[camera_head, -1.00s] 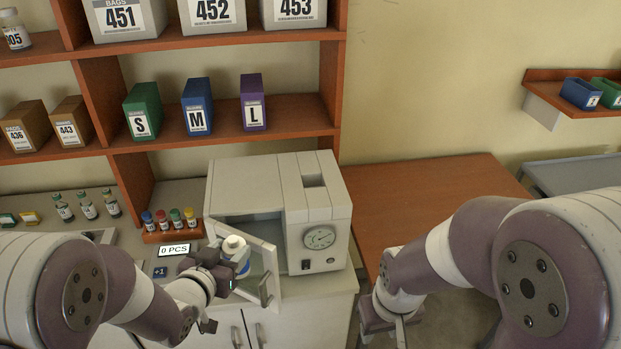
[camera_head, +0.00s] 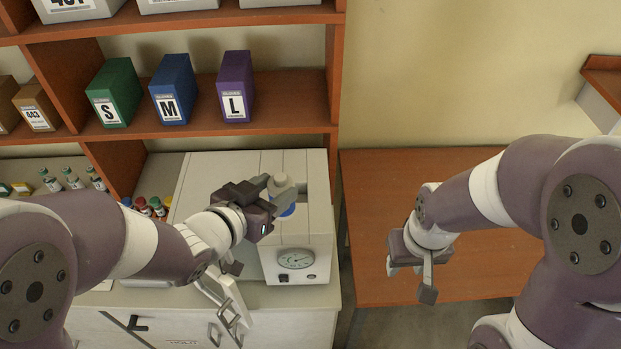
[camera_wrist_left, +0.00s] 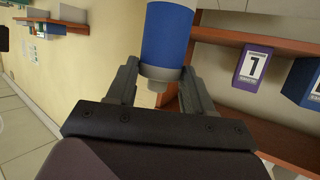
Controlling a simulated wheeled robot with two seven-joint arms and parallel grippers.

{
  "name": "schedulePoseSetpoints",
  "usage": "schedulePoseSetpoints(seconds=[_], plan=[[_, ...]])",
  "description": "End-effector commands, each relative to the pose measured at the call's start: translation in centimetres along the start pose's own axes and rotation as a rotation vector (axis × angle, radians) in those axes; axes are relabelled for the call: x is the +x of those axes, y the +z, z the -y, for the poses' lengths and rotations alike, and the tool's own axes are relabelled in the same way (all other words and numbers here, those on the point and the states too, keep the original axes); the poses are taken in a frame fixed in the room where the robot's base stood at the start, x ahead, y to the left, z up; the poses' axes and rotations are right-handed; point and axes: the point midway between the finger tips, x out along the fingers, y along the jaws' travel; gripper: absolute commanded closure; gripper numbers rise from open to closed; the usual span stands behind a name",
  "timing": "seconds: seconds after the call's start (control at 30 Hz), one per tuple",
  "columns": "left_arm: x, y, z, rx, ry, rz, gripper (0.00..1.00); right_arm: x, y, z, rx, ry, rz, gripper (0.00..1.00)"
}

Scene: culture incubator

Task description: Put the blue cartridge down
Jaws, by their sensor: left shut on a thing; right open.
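The blue cartridge (camera_wrist_left: 166,40) is held by its grey end between the fingers of my left gripper (camera_wrist_left: 157,85) in the left wrist view. In the head view, my left gripper (camera_head: 276,192) is shut on the cartridge (camera_head: 288,210) above the top of the white incubator (camera_head: 300,238). Much of the cartridge is hidden by the gripper there; a grey end and a little blue show. My right gripper (camera_head: 408,272) is open and empty, in front of the wooden table's left part.
The wooden table (camera_head: 380,190) at the right is bare. The incubator's door (camera_head: 222,295) stands open at the front. Green (camera_head: 115,92), blue (camera_head: 174,90) and purple (camera_head: 235,88) boxes stand on the shelf behind. Small vials (camera_head: 72,180) stand on the counter at left.

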Motion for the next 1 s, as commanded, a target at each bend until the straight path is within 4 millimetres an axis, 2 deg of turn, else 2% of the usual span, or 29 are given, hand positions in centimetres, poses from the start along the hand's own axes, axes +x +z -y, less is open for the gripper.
schedulePoseSetpoints(seconds=[0.07,0.2,0.3,0.4,0.63,0.83,1.0], plan=[[2.1,0.8,0.5,0.000,0.002,0.001,0.81,0.5,0.1,0.0,0.000,0.000,0.001,0.57],[6.8,1.5,1.9,-0.002,0.003,0.006,0.81,-0.6,0.0,0.0,0.000,0.000,0.000,0.57],[9.4,2.0,2.6,-0.001,0.001,0.003,0.81,-1.1,-0.1,0.0,0.000,0.000,0.000,0.57],[10.9,2.3,3.1,0.000,0.001,0.001,0.81,-1.4,-0.1,0.0,0.000,0.000,0.000,0.57],[12.0,3.0,3.3,-0.001,0.000,0.000,0.81,-1.7,-0.2,0.0,0.000,0.000,0.000,0.57],[13.1,6.0,3.3,-0.001,0.000,0.001,0.81,-2.9,-0.3,0.0,0.000,0.000,0.000,0.57],[13.2,6.4,3.3,0.001,-0.001,-0.002,0.81,-2.8,-0.3,0.0,0.000,0.000,0.000,0.57]])
